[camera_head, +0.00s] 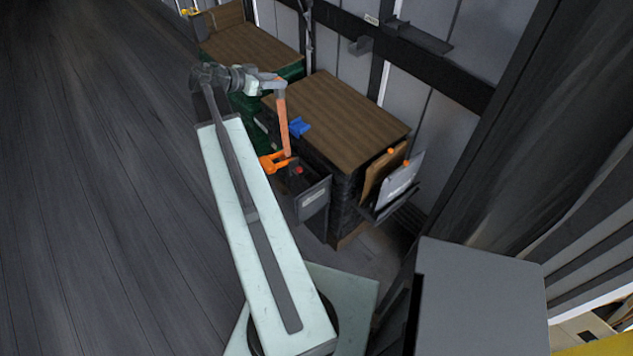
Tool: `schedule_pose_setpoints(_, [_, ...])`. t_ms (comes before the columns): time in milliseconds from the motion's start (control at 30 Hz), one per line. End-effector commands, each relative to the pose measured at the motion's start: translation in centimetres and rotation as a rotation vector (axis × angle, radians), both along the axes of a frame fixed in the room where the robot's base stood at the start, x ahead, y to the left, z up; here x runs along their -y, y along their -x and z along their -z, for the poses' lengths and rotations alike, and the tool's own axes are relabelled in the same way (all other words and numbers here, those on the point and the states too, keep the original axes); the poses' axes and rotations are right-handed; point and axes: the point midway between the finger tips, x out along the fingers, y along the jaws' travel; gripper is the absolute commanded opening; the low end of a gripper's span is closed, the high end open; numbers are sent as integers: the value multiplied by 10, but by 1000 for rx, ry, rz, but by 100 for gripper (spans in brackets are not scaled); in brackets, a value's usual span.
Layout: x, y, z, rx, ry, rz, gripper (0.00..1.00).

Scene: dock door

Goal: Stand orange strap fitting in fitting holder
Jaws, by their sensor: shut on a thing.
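My gripper (276,84) is shut on the upper end of the orange strap fitting (283,122). The fitting is a long, dull orange bar that hangs almost upright, tilted slightly, below the jaws. A brighter orange piece (274,162) shows at its lower end. This end appears just left of an open dark box with a pale label (313,197), which may be the fitting holder. A small red thing (298,170) shows in the box's opening. I cannot tell whether the fitting touches the box.
A wooden-topped bench (345,108) stands behind the box, with a blue piece (299,127) at its left edge. Boards (398,180) hang at its right side. Another wooden top (245,52) is farther back. A grey cabinet (478,300) stands front right. The floor at left is clear.

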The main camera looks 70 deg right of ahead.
Motion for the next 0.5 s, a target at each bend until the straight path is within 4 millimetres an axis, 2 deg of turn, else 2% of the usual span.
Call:
schedule_pose_setpoints(133, [-1, -4, 3, 0, 0, -6, 0])
schedule_pose_setpoints(233, [-1, -1, 26, 0, 0, -8, 0])
schedule_pose_setpoints(367, [2, 10, 83, 0, 0, -9, 0])
schedule_pose_setpoints(500, [8, 26, 151, 0, -1, -9, 0])
